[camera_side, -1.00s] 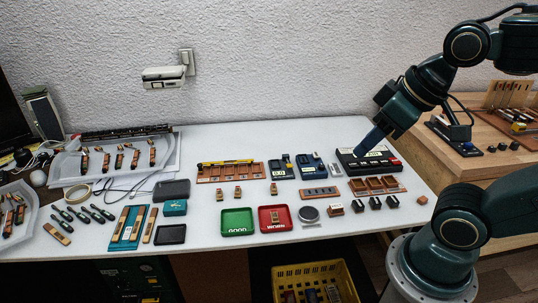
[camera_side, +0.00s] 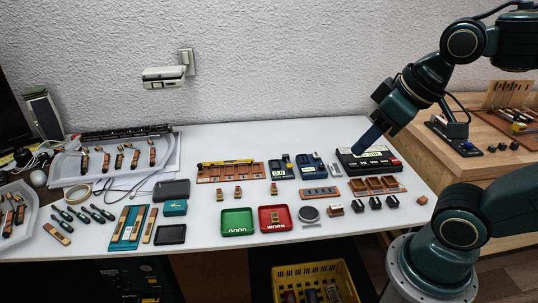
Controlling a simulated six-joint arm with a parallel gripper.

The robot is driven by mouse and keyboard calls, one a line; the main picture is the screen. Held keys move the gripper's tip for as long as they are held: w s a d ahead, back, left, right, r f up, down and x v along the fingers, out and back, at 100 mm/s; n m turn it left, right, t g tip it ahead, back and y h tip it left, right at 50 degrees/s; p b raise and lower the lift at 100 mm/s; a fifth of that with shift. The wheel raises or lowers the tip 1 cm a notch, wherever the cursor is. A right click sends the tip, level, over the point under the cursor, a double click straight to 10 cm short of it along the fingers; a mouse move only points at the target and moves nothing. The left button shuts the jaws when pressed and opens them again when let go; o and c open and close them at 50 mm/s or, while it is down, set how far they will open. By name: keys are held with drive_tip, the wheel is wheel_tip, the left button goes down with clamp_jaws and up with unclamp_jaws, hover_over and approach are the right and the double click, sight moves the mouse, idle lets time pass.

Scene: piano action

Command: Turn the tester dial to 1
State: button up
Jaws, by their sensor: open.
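The tester looks to be the black box (camera_side: 383,163) with a lit display and a red button at the right back of the white table. My gripper (camera_side: 362,148) points down and left over the back left part of this box, close to its display. Its fingers look blue and narrow, and the gap between them is too small to see here. The fingers cover part of the box's top. I cannot make out the dial or its setting at this size, nor whether the fingers touch it.
A green tray (camera_side: 237,229) and a red tray (camera_side: 288,226) lie at the front. A yellow crate (camera_side: 335,268) stands below the table edge.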

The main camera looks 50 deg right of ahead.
drive_tip(key=w+d+r+m+g, duration=0.1)
drive_tip(key=w+d+m+g, duration=0.1)
drive_tip(key=w+d+m, duration=0.5)
drive_tip(key=m+g, duration=0.4)
drive_tip(key=m, duration=0.7)
hover_over(322, 165)
wheel_tip(322, 165, down, 22)
drive_tip(key=shift+w, duration=0.25)
drive_tip(key=shift+s+f, duration=0.15)
drive_tip(key=shift+f, duration=6.65)
